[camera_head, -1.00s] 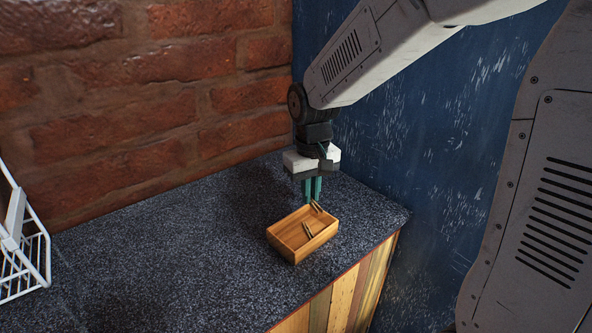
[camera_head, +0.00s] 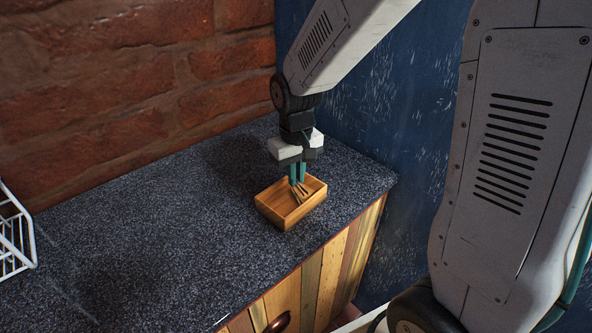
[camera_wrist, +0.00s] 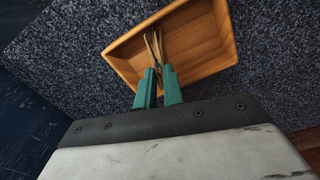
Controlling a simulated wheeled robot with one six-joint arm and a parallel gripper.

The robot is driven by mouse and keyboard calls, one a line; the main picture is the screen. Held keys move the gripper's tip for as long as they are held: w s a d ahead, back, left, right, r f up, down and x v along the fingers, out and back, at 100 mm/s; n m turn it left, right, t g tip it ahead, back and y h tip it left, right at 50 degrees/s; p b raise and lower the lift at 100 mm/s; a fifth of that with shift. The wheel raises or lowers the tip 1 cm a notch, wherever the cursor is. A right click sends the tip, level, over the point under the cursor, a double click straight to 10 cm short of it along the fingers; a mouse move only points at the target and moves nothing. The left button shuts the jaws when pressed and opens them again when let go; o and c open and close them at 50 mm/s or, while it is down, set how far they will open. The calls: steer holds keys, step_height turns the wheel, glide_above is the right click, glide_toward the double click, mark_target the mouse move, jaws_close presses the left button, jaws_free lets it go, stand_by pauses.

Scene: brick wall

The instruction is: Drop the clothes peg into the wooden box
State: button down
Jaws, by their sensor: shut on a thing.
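The wooden box (camera_head: 273,213) is a shallow open tray on the dark speckled counter; it also shows in the wrist view (camera_wrist: 205,70). My gripper (camera_head: 297,181) points down over the box's far part, its teal fingers shut on a slim wooden clothes peg (camera_head: 301,191). In the wrist view, my gripper (camera_wrist: 159,70) has the peg (camera_wrist: 158,45) sticking out from its fingertips over the box. A second slim wooden piece (camera_wrist: 149,47) shows beside it, crossing or nearly touching it. I cannot tell whether the held peg touches the box floor.
The counter (camera_head: 150,235) is clear to the left of the box. A white wire rack (camera_head: 14,235) stands at the far left. A brick wall (camera_head: 120,70) is behind and a blue wall (camera_head: 400,110) is to the right. The counter's front edge is near the box.

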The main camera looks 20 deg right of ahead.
steer(key=c, duration=1.4)
jaws_free()
steer(key=shift+c, duration=0.2)
steer(key=shift+r, duration=0.15)
step_height(320, 180, up, 8)
steer(key=shift+f, duration=0.2)
steer(key=s+d+r, duration=0.1)
steer(key=s+r, duration=0.2)
steer(key=s, duration=0.8)
steer(key=s+d+r+m+t, duration=0.1)
steer(key=s+r, duration=0.3)
steer(key=s, duration=0.7)
steer(key=shift+s+d, duration=0.3)
steer(key=shift+d, duration=0.3)
